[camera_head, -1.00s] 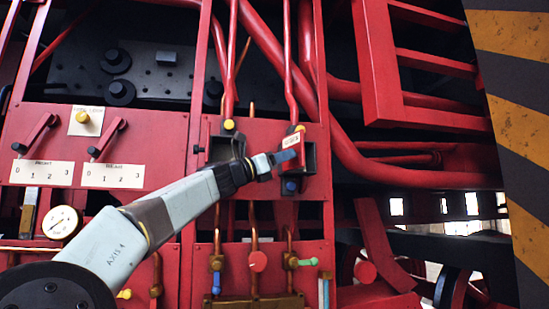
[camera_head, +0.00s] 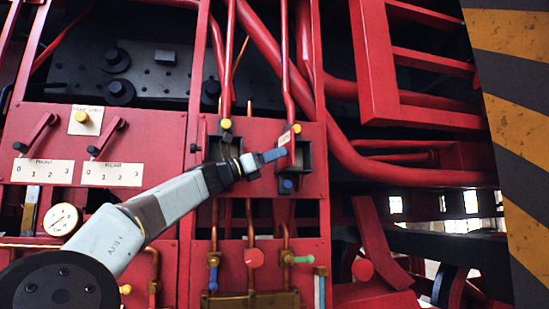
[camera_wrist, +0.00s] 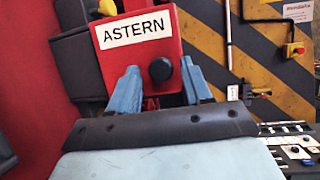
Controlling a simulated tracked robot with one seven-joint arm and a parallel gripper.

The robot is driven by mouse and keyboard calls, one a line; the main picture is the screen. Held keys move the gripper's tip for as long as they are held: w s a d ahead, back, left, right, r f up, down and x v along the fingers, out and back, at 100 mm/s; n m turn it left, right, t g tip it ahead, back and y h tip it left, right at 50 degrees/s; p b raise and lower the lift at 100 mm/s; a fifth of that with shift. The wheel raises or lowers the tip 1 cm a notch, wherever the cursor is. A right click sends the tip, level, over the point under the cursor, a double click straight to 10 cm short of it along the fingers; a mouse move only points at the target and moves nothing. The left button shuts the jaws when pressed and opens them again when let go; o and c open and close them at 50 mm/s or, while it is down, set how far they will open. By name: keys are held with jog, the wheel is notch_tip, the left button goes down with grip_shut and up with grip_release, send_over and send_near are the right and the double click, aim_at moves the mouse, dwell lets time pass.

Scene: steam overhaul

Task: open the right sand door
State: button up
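The right sand door is a red plate with a pale label (camera_head: 284,139). It stands swung out at an angle in front of its dark box (camera_head: 305,155), whose inside shows to the right. In the wrist view the door (camera_wrist: 178,20) fills the upper middle, with a white ASTERN plate (camera_wrist: 136,30) and a round black knob (camera_wrist: 160,69). My gripper (camera_head: 281,154) is at the door. In the wrist view its blue fingers (camera_wrist: 160,80) are apart, one on each side of the knob. I cannot tell whether they touch it.
A second dark box (camera_head: 222,150) is to the left, partly behind my arm. Red pipes (camera_head: 350,160) curve to the right of the panel. Copper pipes with a red knob (camera_head: 254,258) and a green handle (camera_head: 303,259) are below. A striped yellow-black surface (camera_head: 520,130) stands far right.

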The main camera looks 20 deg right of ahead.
jog(key=shift+o, duration=0.3)
jog(key=v, duration=1.3)
jog(key=shift+a+f, duration=0.2)
jog(key=shift+a, duration=0.15)
